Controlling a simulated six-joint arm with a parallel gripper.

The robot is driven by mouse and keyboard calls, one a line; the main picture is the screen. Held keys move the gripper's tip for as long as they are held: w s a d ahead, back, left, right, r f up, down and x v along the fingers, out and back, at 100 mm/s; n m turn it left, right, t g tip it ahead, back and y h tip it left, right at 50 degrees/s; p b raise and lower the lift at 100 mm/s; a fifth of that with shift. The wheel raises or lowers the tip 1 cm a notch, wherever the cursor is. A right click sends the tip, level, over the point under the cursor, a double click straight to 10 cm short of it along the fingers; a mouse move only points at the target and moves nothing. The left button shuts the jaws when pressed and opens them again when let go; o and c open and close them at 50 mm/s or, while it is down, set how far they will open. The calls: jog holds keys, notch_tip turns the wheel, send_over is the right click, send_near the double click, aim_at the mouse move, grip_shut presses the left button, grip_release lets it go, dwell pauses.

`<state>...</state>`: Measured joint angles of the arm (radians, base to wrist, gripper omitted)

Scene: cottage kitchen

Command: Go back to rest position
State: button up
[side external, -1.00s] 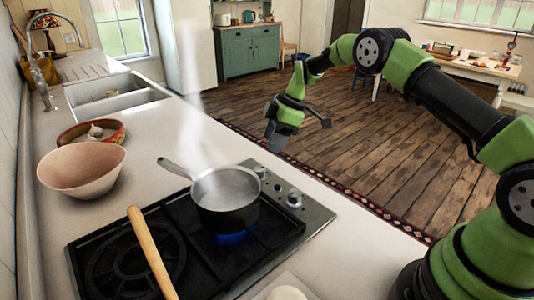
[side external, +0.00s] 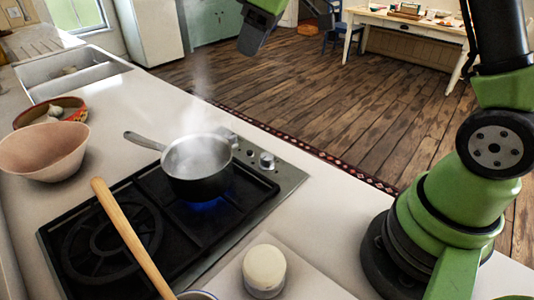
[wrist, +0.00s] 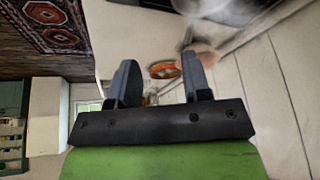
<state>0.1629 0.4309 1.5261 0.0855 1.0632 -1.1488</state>
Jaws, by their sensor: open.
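My gripper (side external: 258,32) is at the top edge of the side view, partly cut off, high over the wooden floor and away from the counter. In the wrist view my gripper (wrist: 160,78) shows two dark fingers wide apart with nothing held between them. A dark saucepan (side external: 198,180) with a grey handle stands on the hob over a blue flame and steams.
The hob (side external: 110,240) carries a wooden rolling pin (side external: 130,235). A pink bowl (side external: 42,150) and a patterned dish (side external: 50,112) stand on the counter at left, near the sink (side external: 70,75). A white lidded jar (side external: 264,268) stands at front. Space above the floor is open.

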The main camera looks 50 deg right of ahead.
jog(key=s+a+r+m+t, duration=0.25)
jog(key=s+r+m, duration=0.35)
jog(key=s, duration=0.7)
jog(key=s+a+f+m, duration=0.1)
jog(key=s+m, duration=0.2)
jog(key=s, duration=0.7)
jog(key=shift+s+a+f+m+t+h, duration=0.25)
jog(key=shift+a+f+m+t+h, duration=0.05)
jog(key=shift+f+m+t+h, duration=0.1)
